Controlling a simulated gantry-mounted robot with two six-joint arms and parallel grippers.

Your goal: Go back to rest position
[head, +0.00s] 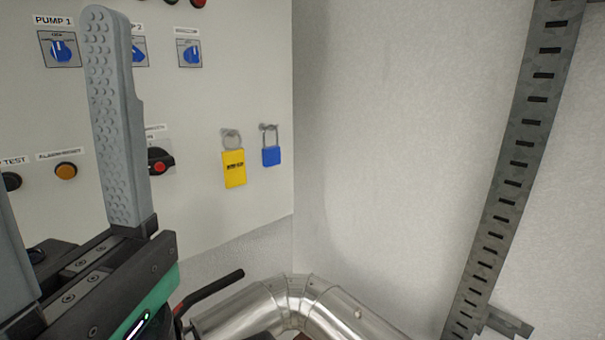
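My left gripper (58,150) fills the lower left of the head view, close to the camera. Its grey studded fingers point up and stand wide apart, with nothing seen between them. One finger is largely cut off by the left edge. The fingers hide part of the control panel (225,75) behind them. I cannot tell how far the gripper is from the panel. My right gripper is not in view.
A yellow tag (233,168) and a blue padlock (271,156) hang on the panel. Blue knobs (190,54), an orange button (66,171) and a red-black switch (160,161) sit there too. A shiny pipe (290,302) runs below; a slotted rail (520,160) stands right.

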